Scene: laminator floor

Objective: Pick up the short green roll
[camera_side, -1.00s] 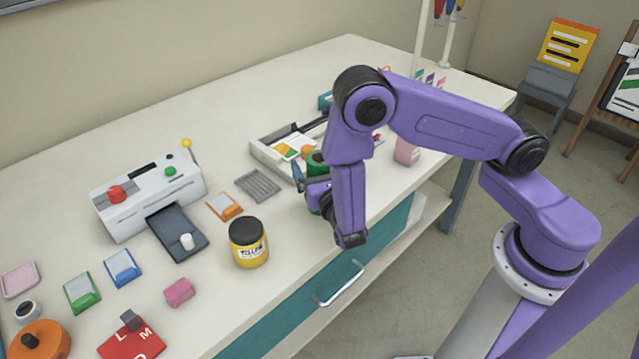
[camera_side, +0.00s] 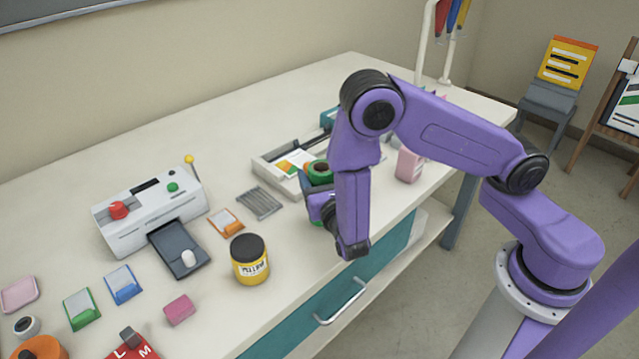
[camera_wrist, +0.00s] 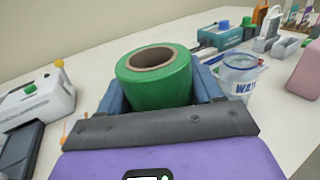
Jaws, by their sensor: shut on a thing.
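The short green roll (camera_wrist: 160,82) stands upright between the two blue-grey fingers of my gripper (camera_wrist: 163,98) in the wrist view, with its brown cardboard core facing up. The fingers are shut on its sides. In the side view the green roll (camera_side: 319,171) shows partly behind my gripper (camera_side: 318,195), near the table's front edge. My arm covers part of it there. I cannot tell whether its underside touches the table.
A clear water jar (camera_wrist: 238,75) stands close to the right finger. A yellow glue jar (camera_side: 250,262), grey rack (camera_side: 260,202) and laminator (camera_side: 150,215) are to the left.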

